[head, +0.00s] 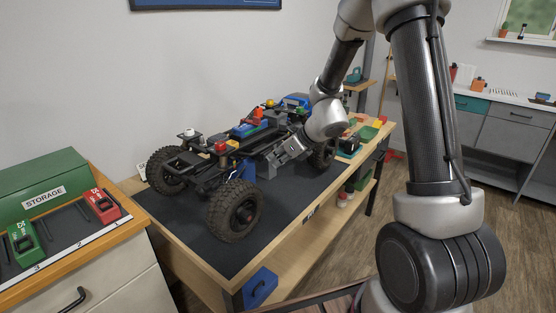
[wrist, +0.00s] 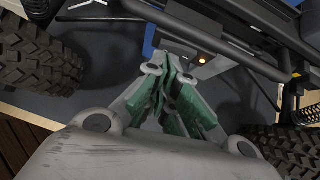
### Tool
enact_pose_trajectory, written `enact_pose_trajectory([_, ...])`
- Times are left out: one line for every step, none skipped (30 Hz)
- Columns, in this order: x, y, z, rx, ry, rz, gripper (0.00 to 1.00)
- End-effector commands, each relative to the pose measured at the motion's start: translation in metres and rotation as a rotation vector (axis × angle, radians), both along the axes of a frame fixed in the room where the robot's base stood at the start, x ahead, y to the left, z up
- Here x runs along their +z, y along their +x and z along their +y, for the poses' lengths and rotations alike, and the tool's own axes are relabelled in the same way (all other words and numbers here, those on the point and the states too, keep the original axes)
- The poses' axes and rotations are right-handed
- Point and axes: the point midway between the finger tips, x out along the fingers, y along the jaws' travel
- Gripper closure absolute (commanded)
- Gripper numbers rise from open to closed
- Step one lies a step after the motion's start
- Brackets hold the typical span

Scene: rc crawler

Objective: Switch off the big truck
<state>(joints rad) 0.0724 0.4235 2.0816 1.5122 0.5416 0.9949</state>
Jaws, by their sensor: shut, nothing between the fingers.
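The big truck (head: 235,208) is a stripped crawler chassis with large knobby tyres, standing on the dark mat of the workbench. In the wrist view its tyre (wrist: 38,58) shows at left, with frame rails above. My gripper (head: 272,167) reaches in at the near side of the chassis, between the front and rear wheels. In the wrist view my gripper (wrist: 175,68) is shut and empty, its green-padded fingers close below the frame. Whether the fingertips touch the truck, I cannot tell.
The workbench (head: 300,222) has a dark mat and wooden edge. At left, a cabinet holds a green storage box (head: 45,185), a red battery pack (head: 101,204) and a green one (head: 24,242). Small parts sit at the bench's far end. A blue bin (head: 260,287) is below the bench.

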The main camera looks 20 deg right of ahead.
Motion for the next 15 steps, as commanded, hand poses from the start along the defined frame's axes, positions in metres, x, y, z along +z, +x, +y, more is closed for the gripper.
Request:
enact_pose_trajectory([0.0001, 0.0001, 0.0004, 0.0, 0.0, 0.0, 1.0])
enact_pose_trajectory([0.0001, 0.0007, 0.0016, 0.0, 0.0, 0.0, 1.0])
enact_pose_trajectory([0.0, 0.0022, 0.0046, 0.001, 0.0, 0.0, 1.0])
enact_pose_trajectory([-0.0001, 0.0034, 0.0076, 0.001, 0.0, 0.0, 1.0])
enact_pose_trajectory([-0.0001, 0.003, 0.0062, 0.0, 0.0, 0.0, 1.0])
enact_pose_trajectory([0.0, 0.003, 0.006, -0.001, 0.001, 0.0, 1.0])
enact_pose_trajectory([0.0, 0.003, 0.006, -0.001, 0.001, 0.0, 1.0])
enact_pose_trajectory([0.0001, 0.003, 0.006, -0.001, 0.001, 0.0, 1.0])
enact_pose_trajectory([0.0001, 0.003, 0.006, -0.001, 0.001, 0.0, 1.0])
enact_pose_trajectory([0.0001, 0.0031, 0.006, -0.001, 0.001, 0.0, 1.0])
enact_pose_trajectory([0.0001, 0.0032, 0.0058, -0.001, 0.001, 0.0, 1.0])
enact_pose_trajectory([0.0002, 0.0034, 0.0054, 0.0, 0.001, -0.001, 1.0])
enact_pose_trajectory([0.0002, 0.0036, 0.0049, -0.001, 0.001, 0.0, 1.0])
enact_pose_trajectory([0.0001, 0.004, 0.0042, -0.001, 0.001, 0.0, 1.0])
enact_pose_trajectory([0.0002, 0.0046, 0.003, -0.001, 0.001, 0.0, 1.0])
